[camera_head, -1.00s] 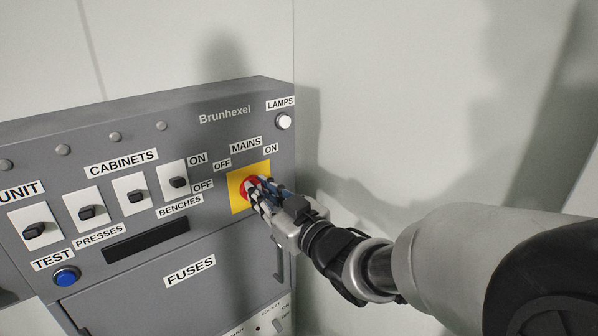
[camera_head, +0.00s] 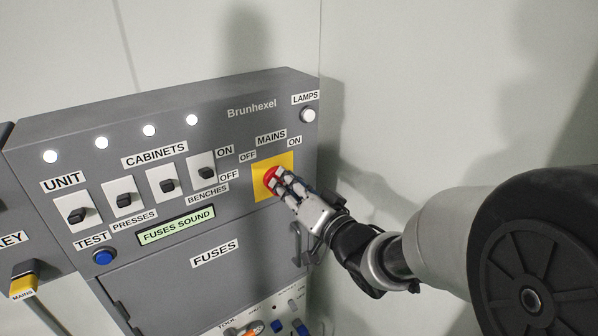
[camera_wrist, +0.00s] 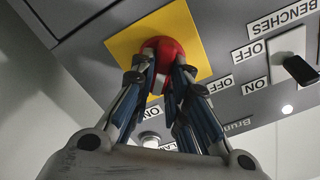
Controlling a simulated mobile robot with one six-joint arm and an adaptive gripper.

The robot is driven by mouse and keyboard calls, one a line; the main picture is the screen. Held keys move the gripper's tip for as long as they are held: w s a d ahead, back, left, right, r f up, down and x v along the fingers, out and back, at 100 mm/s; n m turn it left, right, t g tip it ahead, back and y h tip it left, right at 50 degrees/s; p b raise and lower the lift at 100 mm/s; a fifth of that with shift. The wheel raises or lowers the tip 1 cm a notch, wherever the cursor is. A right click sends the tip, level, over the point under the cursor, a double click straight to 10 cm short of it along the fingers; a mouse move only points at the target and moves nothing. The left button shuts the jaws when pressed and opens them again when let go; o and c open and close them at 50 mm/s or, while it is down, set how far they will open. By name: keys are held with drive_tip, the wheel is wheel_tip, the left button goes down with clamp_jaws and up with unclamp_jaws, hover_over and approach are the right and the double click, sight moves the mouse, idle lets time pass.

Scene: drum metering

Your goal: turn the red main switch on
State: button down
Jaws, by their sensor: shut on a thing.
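The red main switch (camera_head: 271,176) is a round knob on a yellow plate (camera_head: 286,161) at the right of the grey panel, under the MAINS label with OFF at its left and ON at its right. My gripper (camera_head: 282,186) is shut on the knob. In the wrist view the red switch (camera_wrist: 163,52) sits between the two fingers of my gripper (camera_wrist: 160,75). The fingers cover part of the knob, so its pointer direction is hard to tell. The display (camera_head: 177,226) is lit green and reads FUSES SOUND.
Several white indicator lamps (camera_head: 149,131) glow along the panel's top. Black toggle switches (camera_head: 206,172) stand left of the yellow plate. A blue TEST button (camera_head: 103,257) is at lower left. The FUSES cover (camera_head: 215,265) is below. A plain wall is close on the right.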

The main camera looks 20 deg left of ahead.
drive_tip(key=shift+m, duration=0.6)
drive_tip(key=c, duration=1.6)
unclamp_jaws()
drive_tip(key=shift+o, duration=0.2)
drive_tip(key=v, duration=0.7)
drive_tip(key=shift+d, duration=0.15)
drive_tip(key=shift+s, duration=0.15)
